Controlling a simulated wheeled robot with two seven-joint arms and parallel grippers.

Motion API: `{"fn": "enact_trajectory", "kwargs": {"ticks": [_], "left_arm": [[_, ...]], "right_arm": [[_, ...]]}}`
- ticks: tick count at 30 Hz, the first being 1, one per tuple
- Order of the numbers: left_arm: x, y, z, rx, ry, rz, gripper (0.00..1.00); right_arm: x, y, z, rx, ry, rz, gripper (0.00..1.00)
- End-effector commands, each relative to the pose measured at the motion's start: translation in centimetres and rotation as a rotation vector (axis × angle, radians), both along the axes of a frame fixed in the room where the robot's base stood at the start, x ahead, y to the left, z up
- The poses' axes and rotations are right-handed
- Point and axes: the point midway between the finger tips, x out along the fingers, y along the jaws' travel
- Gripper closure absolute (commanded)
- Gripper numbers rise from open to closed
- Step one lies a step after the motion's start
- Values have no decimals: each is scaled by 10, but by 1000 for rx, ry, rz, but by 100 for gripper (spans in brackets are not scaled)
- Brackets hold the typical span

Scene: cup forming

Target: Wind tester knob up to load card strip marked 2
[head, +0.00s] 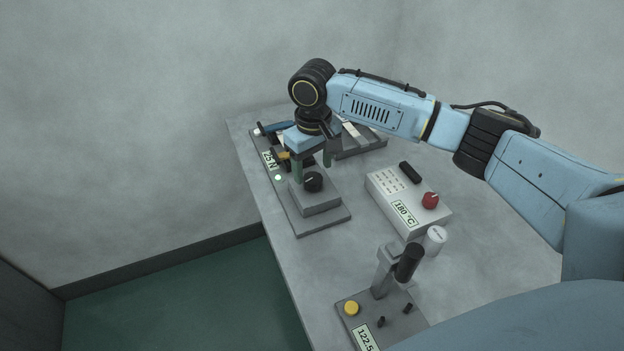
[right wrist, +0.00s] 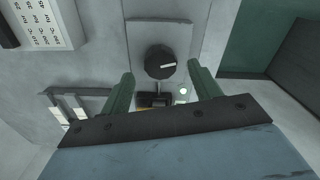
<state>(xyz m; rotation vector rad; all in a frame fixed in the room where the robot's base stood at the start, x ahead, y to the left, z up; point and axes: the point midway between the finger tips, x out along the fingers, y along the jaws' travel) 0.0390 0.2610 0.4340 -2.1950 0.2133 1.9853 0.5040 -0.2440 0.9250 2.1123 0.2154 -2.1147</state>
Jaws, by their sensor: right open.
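The tester (head: 325,221) is a grey stepped base on the table with a black round knob (head: 313,182) with a white pointer line. A small display (head: 268,160) on it shows an N reading I cannot read fully. My right gripper (head: 312,164) is open and points down over the tester. In the right wrist view the knob (right wrist: 160,62) shows between and just beyond the green fingertips, with no contact visible. My left gripper is not in view.
A white box (head: 405,205) reading 180 °C, with a red knob (head: 430,200), stands right of the tester. A white round piece (head: 435,238) stands beside it. A device (head: 382,309) reading 122.5 is at the front. A grey tray (head: 372,143) is behind.

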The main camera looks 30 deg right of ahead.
Motion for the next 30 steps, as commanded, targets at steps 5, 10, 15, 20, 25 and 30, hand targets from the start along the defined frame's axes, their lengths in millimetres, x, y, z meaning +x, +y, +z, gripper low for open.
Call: {"fn": "enact_trajectory", "kwargs": {"ticks": [5, 10, 15, 20, 25, 30], "left_arm": [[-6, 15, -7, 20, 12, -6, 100], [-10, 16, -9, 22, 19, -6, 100], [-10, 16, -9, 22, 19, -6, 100], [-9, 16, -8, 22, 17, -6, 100], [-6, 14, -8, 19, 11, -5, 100], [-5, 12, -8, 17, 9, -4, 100]], "right_arm": [[0, 0, -28, 1, 1, -1, 37], [0, 0, -39, 1, -1, 0, 37], [0, 0, -41, 0, -1, 0, 37], [0, 0, -40, 0, -1, 0, 41], [0, 0, -40, 0, -1, 0, 64], [0, 0, -40, 0, -1, 0, 82]]}}
